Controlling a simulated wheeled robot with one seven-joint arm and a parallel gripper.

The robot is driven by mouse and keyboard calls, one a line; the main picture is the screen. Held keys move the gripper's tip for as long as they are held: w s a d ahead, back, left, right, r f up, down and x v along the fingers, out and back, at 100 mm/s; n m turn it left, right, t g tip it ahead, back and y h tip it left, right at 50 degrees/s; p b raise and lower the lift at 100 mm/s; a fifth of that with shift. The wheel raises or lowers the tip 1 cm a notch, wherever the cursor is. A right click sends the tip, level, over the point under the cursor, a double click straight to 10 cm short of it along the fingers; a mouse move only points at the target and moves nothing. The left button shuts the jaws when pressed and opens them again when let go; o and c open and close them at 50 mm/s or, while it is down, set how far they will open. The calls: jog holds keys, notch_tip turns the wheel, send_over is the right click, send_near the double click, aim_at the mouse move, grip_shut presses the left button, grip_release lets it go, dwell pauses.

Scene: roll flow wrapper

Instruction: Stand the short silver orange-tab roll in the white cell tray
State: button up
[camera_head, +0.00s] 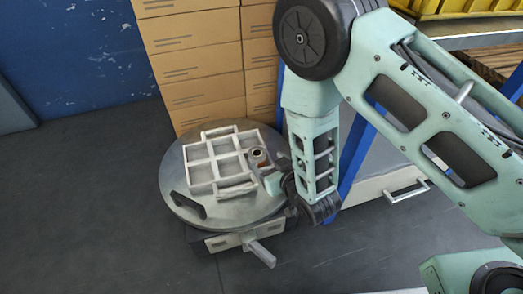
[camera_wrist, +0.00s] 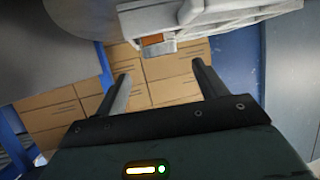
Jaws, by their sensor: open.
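The white cell tray (camera_head: 222,171) lies on a round grey table; its side also shows at the upper right of the wrist view (camera_wrist: 210,22). The short silver roll (camera_head: 259,157) is at the tray's right side, its round top showing. In the wrist view its silver body and orange tab (camera_wrist: 157,42) stick out beside the tray wall. I cannot tell whether it sits fully inside a cell. My gripper (camera_wrist: 160,70) is open, its two fingers apart and empty, with the roll just beyond the fingertips. In the head view my gripper (camera_head: 276,182) is partly hidden by my wrist, close to the roll.
Stacked cardboard boxes (camera_head: 195,60) stand behind. A blue frame and a drawer with a handle (camera_head: 405,192) are at the right. The floor at left is clear.

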jog(key=s+r+g+h+p, duration=0.1)
jog(key=s+r+g, duration=0.7)
jog(key=r, duration=0.7)
jog(key=s+d+r+n+g+h, duration=0.1)
jog(key=s+d+r+g+h, duration=0.1)
jog(key=s+d+r, duration=0.3)
jog(key=s+d+r+n+g+h, duration=0.1)
jog(key=s+d+r, duration=0.4)
jog(key=s, duration=0.6)
jog(key=shift+d+r+g+h, duration=0.25)
jog(key=shift+g+h, duration=0.25)
jog(key=shift+h, duration=0.2)
